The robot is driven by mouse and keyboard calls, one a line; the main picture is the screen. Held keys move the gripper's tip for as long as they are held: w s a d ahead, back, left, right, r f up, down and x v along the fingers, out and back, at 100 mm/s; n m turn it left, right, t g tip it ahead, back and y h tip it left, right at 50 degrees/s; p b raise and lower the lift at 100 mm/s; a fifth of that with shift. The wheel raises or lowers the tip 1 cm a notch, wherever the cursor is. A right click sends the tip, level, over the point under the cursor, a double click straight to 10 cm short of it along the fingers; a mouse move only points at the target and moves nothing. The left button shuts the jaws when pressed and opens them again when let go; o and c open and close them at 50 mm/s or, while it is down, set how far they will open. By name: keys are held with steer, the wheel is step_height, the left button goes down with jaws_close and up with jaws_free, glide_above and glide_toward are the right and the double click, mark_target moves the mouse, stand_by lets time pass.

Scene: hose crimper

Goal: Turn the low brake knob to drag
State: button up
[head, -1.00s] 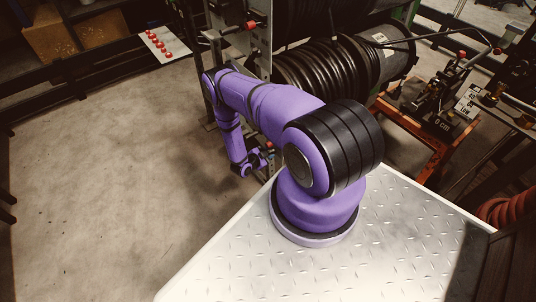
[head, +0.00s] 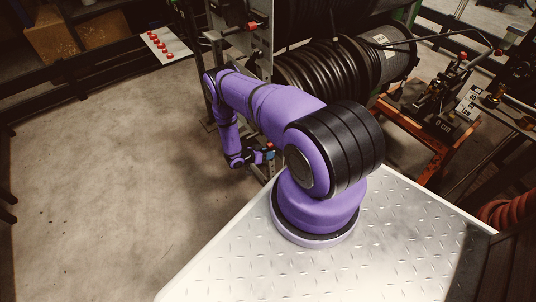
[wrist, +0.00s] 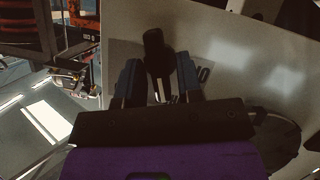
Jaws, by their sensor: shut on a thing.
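In the wrist view, a dark, elongated knob (wrist: 154,48) stands out from a pale panel (wrist: 225,65). My gripper (wrist: 158,76) has one finger on each side of it and is shut on it. In the head view, my gripper (head: 268,154) is low beside the reel stand, left of my arm's base. A small red spot shows at its tip. The knob itself is too small and hidden there to make out.
A large reel of black hose (head: 325,75) stands behind my arm. A red knob (head: 251,26) sits higher on the stand's panel. An orange-framed machine (head: 432,140) is at the right. The concrete floor (head: 110,190) at the left is clear.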

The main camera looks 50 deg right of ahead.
steer(key=shift+n+g, duration=0.4)
steer(key=shift+w, duration=0.1)
stand_by(0.3)
steer(key=o, duration=0.6)
steer(key=v, duration=1.1)
